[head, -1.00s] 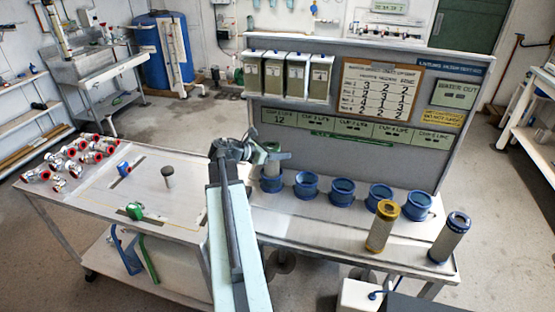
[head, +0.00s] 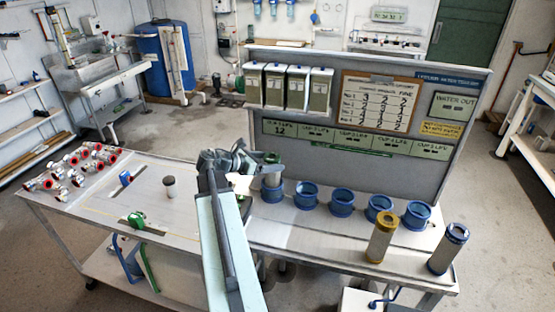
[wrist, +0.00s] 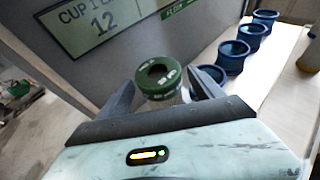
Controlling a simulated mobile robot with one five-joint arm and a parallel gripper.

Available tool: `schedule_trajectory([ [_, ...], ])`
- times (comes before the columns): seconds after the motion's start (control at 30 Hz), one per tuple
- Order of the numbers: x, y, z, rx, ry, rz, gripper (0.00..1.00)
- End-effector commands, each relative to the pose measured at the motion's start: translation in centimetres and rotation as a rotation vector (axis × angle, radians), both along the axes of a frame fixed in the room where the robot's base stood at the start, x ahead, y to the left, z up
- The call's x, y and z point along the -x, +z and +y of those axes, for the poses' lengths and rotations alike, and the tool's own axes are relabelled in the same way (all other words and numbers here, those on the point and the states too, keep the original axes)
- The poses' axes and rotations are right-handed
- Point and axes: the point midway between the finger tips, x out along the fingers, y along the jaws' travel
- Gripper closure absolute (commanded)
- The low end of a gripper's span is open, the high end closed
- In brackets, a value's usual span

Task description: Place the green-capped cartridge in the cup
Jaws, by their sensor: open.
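The green-capped cartridge shows in the wrist view (wrist: 158,78) with its dark green ring cap facing up. In the head view its pale body (head: 272,180) stands upright in the leftmost blue cup (head: 271,193), and my gripper partly covers its top. My gripper (head: 268,163) is open at the cartridge's top. In the wrist view its two fingers (wrist: 165,88) stand on either side of the cap, and I cannot tell whether either touches it. The cartridge's lower end is hidden.
Several empty blue cups (head: 341,203) continue to the right along the bench. A yellow-capped cartridge (head: 382,238) and a blue-capped cartridge (head: 448,250) stand in front of them. A grey panel (head: 350,165) rises close behind.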

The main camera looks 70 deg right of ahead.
Motion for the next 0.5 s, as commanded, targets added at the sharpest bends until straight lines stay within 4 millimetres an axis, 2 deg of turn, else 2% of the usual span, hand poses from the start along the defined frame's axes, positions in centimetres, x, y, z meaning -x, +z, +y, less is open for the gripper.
schedule_trajectory([
  [0.03, -0.7, 1.1, 1.2, 0.0, 0.003, 0.0, 0.24],
  [0.2, -2.8, 2.4, 4.0, 0.0, 0.003, 0.0, 0.24],
  [0.33, -3.7, 2.9, 5.3, 0.0, 0.002, -0.001, 0.24],
  [0.5, -4.1, 2.9, 5.7, 0.0, 0.0, 0.0, 0.24],
])
